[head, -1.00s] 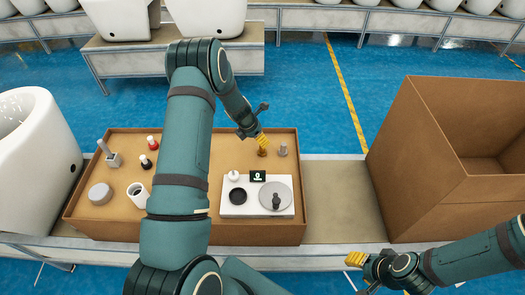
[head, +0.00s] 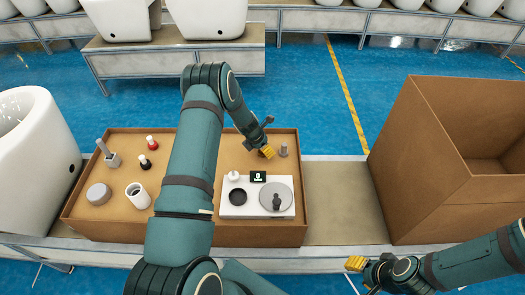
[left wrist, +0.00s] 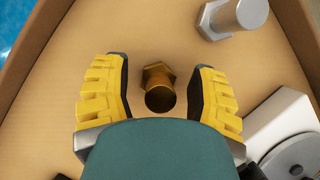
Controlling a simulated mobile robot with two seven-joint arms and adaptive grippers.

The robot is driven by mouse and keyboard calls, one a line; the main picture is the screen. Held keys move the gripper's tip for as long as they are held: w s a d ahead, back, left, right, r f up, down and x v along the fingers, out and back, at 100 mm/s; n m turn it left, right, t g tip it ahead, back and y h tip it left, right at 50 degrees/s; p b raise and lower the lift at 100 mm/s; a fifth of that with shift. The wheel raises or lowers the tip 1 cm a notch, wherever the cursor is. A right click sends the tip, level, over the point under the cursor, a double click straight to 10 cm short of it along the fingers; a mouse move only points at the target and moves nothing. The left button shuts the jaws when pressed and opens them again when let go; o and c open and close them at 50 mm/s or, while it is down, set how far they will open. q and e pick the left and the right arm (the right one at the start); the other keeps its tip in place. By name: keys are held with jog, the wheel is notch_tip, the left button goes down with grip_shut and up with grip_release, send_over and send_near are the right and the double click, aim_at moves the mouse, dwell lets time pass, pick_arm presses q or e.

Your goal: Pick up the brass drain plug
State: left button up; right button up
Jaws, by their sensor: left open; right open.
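The brass drain plug (left wrist: 159,86) stands in the brown shallow tray (left wrist: 90,40), with a hex flange and a round top in the left wrist view. My left gripper (left wrist: 157,98) is open, with a yellow finger on each side of the plug and a visible gap to each. In the head view, my left gripper (head: 267,152) is low over the tray's right part and hides most of the plug. My right gripper (head: 355,264) is open and empty at the lower right, away from the tray.
A grey hex fitting (left wrist: 232,14) stands just right of the plug. A white scale-like unit (head: 232,211) with a grey disc is nearer me. Red-capped and black-capped bottles and a white cup (head: 138,196) are at left. A large cardboard box (head: 415,185) stands right.

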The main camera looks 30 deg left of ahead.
pick_arm(q)
grip_shut()
